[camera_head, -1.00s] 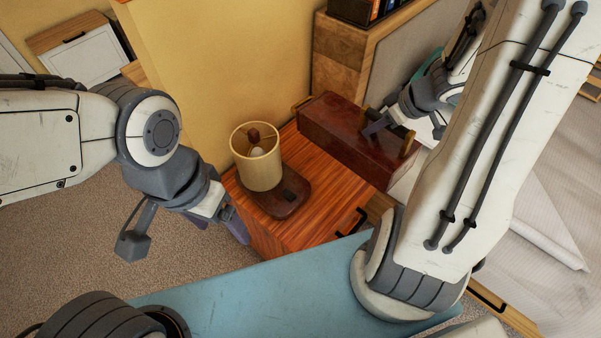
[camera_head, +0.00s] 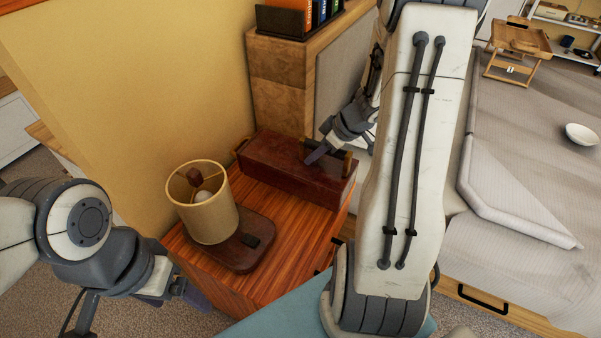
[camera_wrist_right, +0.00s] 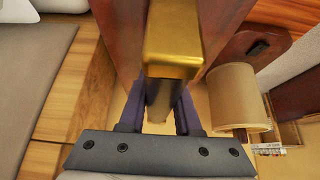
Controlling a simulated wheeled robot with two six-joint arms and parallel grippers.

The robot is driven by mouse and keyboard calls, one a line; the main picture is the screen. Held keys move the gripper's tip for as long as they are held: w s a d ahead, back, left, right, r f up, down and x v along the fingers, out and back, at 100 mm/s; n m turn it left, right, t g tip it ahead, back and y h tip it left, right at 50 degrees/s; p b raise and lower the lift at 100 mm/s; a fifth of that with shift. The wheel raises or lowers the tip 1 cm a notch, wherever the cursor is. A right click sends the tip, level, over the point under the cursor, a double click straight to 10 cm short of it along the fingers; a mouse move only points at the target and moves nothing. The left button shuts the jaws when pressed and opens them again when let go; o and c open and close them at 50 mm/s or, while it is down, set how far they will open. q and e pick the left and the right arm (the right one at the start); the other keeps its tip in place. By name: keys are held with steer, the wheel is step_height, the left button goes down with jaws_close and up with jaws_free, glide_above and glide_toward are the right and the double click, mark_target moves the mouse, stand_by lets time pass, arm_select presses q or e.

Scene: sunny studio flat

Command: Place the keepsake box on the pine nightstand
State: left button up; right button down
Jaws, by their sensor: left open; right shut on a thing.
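The keepsake box (camera_head: 265,172) is a long dark red-brown box with a brass-ended handle on top. It is over the back part of the pine nightstand (camera_head: 285,240), which has orange striped wood, behind the lamp. I cannot tell whether its underside touches the top. My right gripper (camera_head: 314,154) is shut on the box's handle. In the right wrist view the brass end of the handle (camera_wrist_right: 172,50) sits between the fingers (camera_wrist_right: 160,115), with the box's red side (camera_wrist_right: 118,25) beyond. My left gripper (camera_head: 190,288) is open and empty, beside the nightstand's left front side.
A lamp with a cream shade (camera_head: 207,215) and dark wooden base (camera_head: 238,255) takes up the nightstand's front left. The yellow wall (camera_head: 130,90) is behind. A wooden headboard (camera_head: 278,85) and the bed (camera_head: 530,190) are to the right.

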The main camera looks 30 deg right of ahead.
mark_target(306, 153)
steer(key=w+f, duration=0.1)
steer(key=w+a+f+b, duration=0.1)
steer(key=w, duration=0.1)
steer(key=shift+a, duration=0.2)
step_height(306, 153, down, 4)
steer(key=b, duration=0.3)
steer(key=shift+r, duration=0.1)
steer(key=c, duration=0.6)
jaws_free()
